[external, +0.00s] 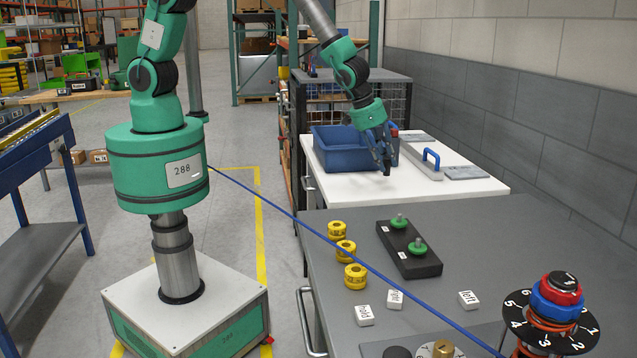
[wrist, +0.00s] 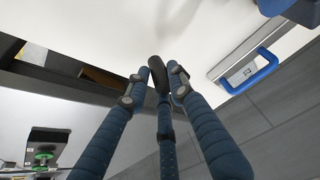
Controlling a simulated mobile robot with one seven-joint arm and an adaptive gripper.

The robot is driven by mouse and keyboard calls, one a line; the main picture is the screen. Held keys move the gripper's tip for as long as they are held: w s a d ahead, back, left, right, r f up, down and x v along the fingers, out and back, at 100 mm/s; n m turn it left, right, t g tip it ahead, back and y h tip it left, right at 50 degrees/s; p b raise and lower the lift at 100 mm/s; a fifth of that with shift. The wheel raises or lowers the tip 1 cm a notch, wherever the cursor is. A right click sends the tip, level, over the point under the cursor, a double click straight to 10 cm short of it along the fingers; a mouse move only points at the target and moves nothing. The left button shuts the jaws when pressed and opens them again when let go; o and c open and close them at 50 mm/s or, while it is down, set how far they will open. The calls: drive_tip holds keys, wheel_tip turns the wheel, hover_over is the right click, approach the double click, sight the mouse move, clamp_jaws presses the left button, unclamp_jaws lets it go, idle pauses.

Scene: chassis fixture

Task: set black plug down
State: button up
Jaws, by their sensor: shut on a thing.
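My gripper (external: 384,163) has blue fingers and points down over the white tabletop (external: 440,192), in front of the blue bin. Its fingers are shut on the black plug (external: 387,173), which shows as a small dark tip under them. In the wrist view the plug (wrist: 157,72) is a dark rounded piece between the fingertips (wrist: 160,88). The fingers hide part of it. I cannot tell how far the plug is above the white surface.
A blue bin (external: 333,155) stands behind the gripper. A grey plate with a blue handle (external: 431,158) lies to the right. The nearer grey bench holds yellow rings (external: 355,276), a black block with green knobs (external: 428,261) and white label blocks (external: 365,316).

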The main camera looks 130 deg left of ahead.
sight(390, 163)
drive_tip(key=shift+w+a+f, duration=0.1)
drive_tip(key=shift+w+a, duration=0.2)
drive_tip(key=shift+w, duration=0.35)
drive_tip(key=shift+w+a+f, duration=0.1)
drive_tip(key=shift+w+a, duration=0.15)
drive_tip(key=shift+w, duration=0.35)
drive_tip(key=shift+f, duration=1.7)
drive_tip(key=shift+f+b, duration=0.15)
drive_tip(key=shift+b, duration=0.3)
drive_tip(key=o, duration=0.9)
